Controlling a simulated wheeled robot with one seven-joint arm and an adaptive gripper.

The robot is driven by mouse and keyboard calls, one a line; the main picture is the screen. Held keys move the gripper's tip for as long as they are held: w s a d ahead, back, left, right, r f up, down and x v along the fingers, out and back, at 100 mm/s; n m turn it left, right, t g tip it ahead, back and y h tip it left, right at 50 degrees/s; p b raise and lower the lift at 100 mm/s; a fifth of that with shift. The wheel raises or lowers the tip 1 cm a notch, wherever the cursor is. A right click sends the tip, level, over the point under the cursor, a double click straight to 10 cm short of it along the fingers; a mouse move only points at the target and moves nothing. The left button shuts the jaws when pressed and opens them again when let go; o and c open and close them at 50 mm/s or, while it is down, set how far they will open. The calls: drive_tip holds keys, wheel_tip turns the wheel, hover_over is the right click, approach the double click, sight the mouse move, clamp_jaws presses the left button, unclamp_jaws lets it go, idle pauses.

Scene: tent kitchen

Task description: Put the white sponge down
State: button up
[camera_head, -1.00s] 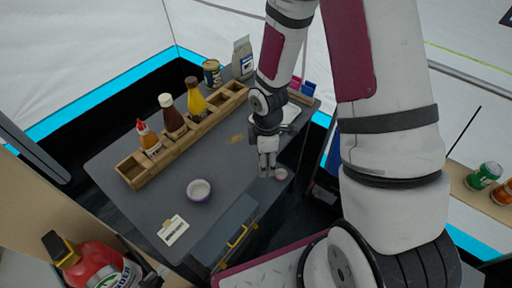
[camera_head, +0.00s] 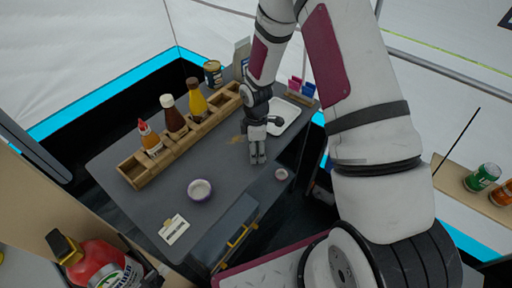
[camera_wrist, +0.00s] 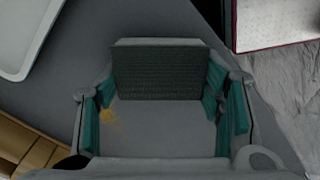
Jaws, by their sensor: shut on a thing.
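My gripper (camera_head: 257,158) points down over the grey table (camera_head: 160,190), between the long wooden rack and a small white cup. In the wrist view my gripper (camera_wrist: 160,88) has its teal-padded fingers on either side of a block, the sponge (camera_wrist: 157,75). The sponge shows a dark grey-green rough face with a pale strip along its upper edge. It is gripped at its two ends. In the head view I cannot make out the sponge at my fingertips. I cannot tell whether it touches the table.
A wooden rack (camera_head: 130,170) with sauce bottles (camera_head: 175,118) stands along the far left. A purple-white bowl (camera_head: 200,190), card (camera_head: 173,230) and small white cup (camera_head: 281,174) are nearer. A white tray (camera_head: 285,117) lies behind my gripper. A yellow stain (camera_wrist: 110,121) marks the table.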

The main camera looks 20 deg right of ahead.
drive_tip(key=o, duration=1.2)
drive_tip(key=shift+f, duration=0.15)
drive_tip(key=s+d+r+m+t+h, duration=0.1)
drive_tip(key=s+r+m, duration=0.25)
drive_tip(key=r, duration=1.15)
drive_tip(key=s+r+m+t, duration=0.1)
drive_tip(key=s+r+m, duration=0.25)
drive_tip(key=r, duration=1.15)
drive_tip(key=s+r+m+t, duration=0.1)
drive_tip(key=s+r+m, duration=0.3)
drive_tip(key=s, duration=0.4)
drive_tip(key=s+a+r+m+t+y, duration=0.1)
drive_tip(key=s+r+m, duration=0.3)
drive_tip(key=s, duration=0.5)
drive_tip(key=shift+a+r+t+b, duration=0.15)
drive_tip(key=shift+r+t+b, duration=0.25)
drive_tip(key=shift+r, duration=0.45)
